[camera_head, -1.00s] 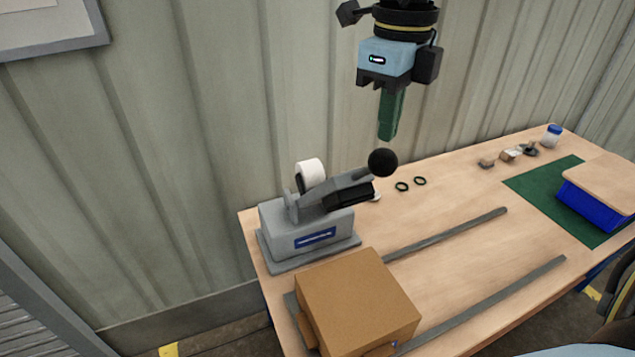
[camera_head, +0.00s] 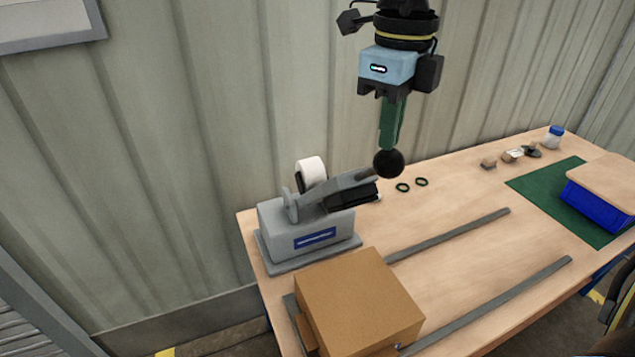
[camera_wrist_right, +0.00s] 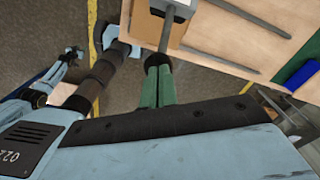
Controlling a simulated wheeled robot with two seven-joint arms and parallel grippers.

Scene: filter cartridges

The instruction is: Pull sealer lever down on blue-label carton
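The grey sealer (camera_head: 305,232) with a blue plate stands at the table's left end. Its lever (camera_head: 345,190) slants up to the right and ends in a round black knob (camera_head: 388,164). My right gripper (camera_head: 389,148) points down from above, its green fingers together, with the tips at the top of the knob; contact looks likely.
A white roll (camera_head: 311,172) is behind the sealer. Two grey rails (camera_head: 450,235) run right from the carton. Two dark rings (camera_head: 412,185) lie right of the knob. The wall is close behind.

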